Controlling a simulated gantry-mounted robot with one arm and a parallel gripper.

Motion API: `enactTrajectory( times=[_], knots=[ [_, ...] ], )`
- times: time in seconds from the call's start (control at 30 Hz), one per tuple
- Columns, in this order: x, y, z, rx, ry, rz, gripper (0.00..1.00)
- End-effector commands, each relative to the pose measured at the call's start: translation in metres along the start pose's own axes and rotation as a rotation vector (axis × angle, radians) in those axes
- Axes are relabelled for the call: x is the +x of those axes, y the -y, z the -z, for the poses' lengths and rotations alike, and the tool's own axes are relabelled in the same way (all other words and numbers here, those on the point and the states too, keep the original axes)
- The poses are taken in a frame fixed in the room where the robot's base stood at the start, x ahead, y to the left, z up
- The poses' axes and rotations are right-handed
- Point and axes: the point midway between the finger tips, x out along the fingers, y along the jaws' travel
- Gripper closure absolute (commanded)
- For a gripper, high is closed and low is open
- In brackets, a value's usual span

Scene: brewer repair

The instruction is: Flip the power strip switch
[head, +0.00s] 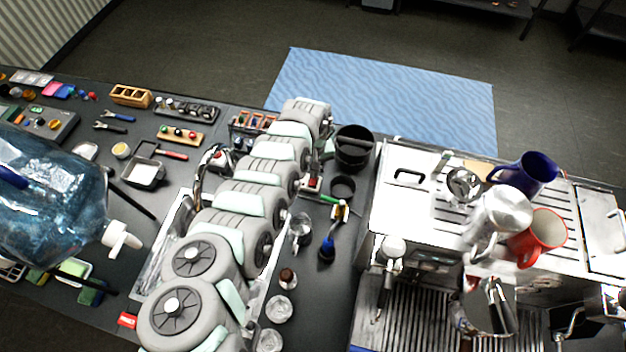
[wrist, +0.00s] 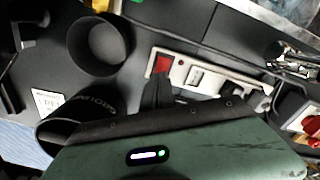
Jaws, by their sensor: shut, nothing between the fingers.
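The power strip (wrist: 205,78) is a pale bar in the wrist view, with a red rocker switch (wrist: 163,64) at its left end and sockets to the right. My gripper (wrist: 156,80) shows as dark, closed fingers at the strip's left end, just below the red switch in the picture. The fingers hold nothing. I cannot tell whether their tips touch the switch, or which way it is set. In the head view, my arm hides most of the strip and the gripper.
A black knock box (head: 354,150) and a smaller black cup (head: 342,187) stand close beside the strip. The espresso machine (head: 410,215) is to the right, with mugs on top. A cable runs above the strip in the wrist view. Tools and small parts crowd the bench at left.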

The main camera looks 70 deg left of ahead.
Motion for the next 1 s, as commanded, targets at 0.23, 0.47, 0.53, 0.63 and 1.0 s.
enactTrajectory(
  times=[0.23,0.47,0.53,0.63,1.0],
  knots=[
    [0.004,0.000,0.000,0.000,0.000,0.000,1.00],
    [0.008,0.000,0.000,0.000,0.000,0.000,1.00],
    [0.009,0.000,0.000,0.000,0.000,0.000,1.00],
    [0.010,0.000,0.000,-0.001,0.000,0.000,1.00],
    [0.012,0.001,0.000,0.000,0.000,0.000,1.00]
  ],
)
